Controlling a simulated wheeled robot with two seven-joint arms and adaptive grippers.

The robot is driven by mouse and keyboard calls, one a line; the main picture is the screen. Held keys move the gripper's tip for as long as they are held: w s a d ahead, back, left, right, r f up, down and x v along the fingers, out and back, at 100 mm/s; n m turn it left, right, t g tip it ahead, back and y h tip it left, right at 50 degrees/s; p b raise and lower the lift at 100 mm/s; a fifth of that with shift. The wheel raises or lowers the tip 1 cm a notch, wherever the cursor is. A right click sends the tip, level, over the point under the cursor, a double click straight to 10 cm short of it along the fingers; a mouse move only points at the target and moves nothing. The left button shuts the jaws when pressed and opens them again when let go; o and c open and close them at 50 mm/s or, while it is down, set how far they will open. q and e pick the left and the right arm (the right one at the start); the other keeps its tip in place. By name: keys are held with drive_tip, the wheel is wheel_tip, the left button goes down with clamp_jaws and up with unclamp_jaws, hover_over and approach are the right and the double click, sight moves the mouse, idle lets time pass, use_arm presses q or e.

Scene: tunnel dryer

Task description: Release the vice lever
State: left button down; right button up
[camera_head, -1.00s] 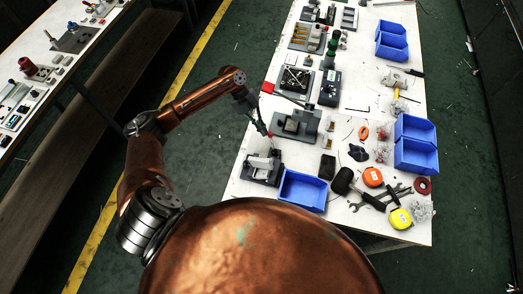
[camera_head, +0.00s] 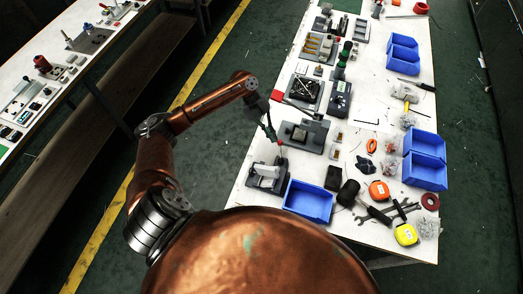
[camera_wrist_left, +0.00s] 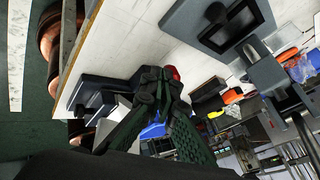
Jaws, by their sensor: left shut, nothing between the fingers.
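My left gripper (camera_head: 273,135) is above the near left edge of the white table, pointing down, shut with nothing between its fingers. It also shows in the left wrist view (camera_wrist_left: 160,80). A small red knob (camera_head: 281,142) shows at its fingertips; in the left wrist view the red knob (camera_wrist_left: 173,73) is partly behind them, and I cannot tell whether they touch. A grey vice-like fixture (camera_head: 317,128) with a square block stands just right of the fingertips. A second grey fixture with a pale upper part (camera_head: 267,171) stands nearer me. Which fixture bears the knob is unclear. My right gripper is out of view.
A blue bin (camera_head: 308,201) stands close to the near fixture. Tape measures, a mallet (camera_head: 349,193) and more blue bins (camera_head: 424,172) fill the right side. The floor left of the table is clear.

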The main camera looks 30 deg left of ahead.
use_arm(q)
drive_tip(key=p+v, duration=0.2)
drive_tip(key=v, duration=0.7)
drive_tip(key=shift+w+a+r, duration=0.2)
drive_tip(key=shift+w, duration=0.05)
